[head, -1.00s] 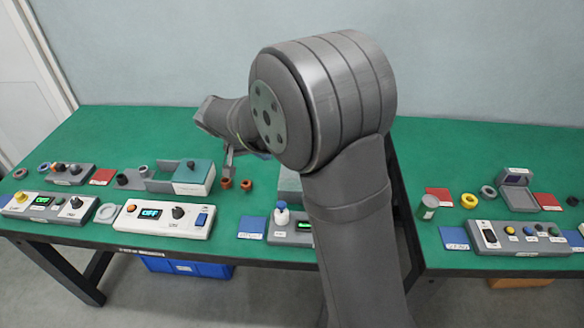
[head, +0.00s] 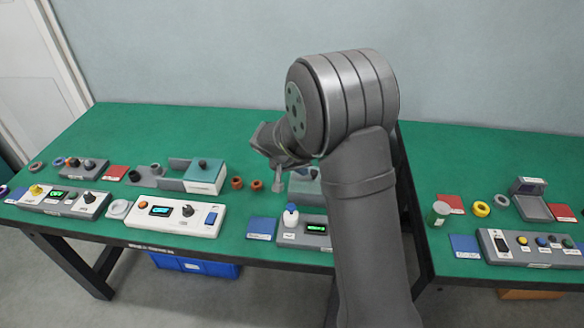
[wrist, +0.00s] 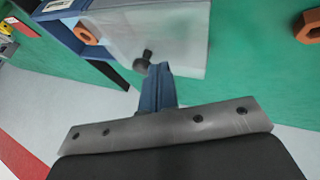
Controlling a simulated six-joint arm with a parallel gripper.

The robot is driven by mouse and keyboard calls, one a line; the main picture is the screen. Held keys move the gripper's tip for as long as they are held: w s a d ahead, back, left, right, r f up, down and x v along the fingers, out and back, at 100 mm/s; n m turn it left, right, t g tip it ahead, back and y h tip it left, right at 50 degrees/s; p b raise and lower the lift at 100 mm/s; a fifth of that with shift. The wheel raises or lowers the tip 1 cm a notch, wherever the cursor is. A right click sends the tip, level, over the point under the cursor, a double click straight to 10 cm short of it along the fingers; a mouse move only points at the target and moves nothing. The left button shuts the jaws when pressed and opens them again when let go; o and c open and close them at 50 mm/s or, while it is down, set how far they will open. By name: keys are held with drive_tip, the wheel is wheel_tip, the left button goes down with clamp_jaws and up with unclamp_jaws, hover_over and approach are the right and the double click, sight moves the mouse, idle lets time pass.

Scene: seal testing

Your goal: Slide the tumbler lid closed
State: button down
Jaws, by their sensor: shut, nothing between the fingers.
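A grey-teal box (head: 303,187), which looks like the tumbler, stands on the green table in the head view, partly hidden behind my arm. In the wrist view a box with dark blue walls (wrist: 62,25) has a pale grey, see-through-looking lid (wrist: 185,30) with a small black knob (wrist: 146,56). An orange nut (wrist: 86,33) shows at the box's uncovered part. My gripper (wrist: 160,70) is shut and empty, its tip close beside the knob; I cannot tell whether they touch. In the head view my gripper (head: 278,187) points down at the left side of the grey-teal box.
Two orange-brown nuts (head: 247,184) lie left of my gripper. Further left is a white box with a teal top (head: 205,178). Bare green table lies behind.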

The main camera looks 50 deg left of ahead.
drive_tip(key=shift+w+d, duration=0.15)
drive_tip(key=shift+w, duration=0.05)
drive_tip(key=w+d, duration=1)
drive_tip(key=shift+w+d, duration=0.2)
drive_tip(key=shift+s+a, duration=0.2)
drive_tip(key=shift+s, duration=0.1)
drive_tip(key=s+a, duration=0.2)
drive_tip(key=shift+s+r, duration=0.35)
drive_tip(key=v, duration=1)
drive_tip(key=shift+a, duration=0.15)
drive_tip(key=shift+s, duration=0.1)
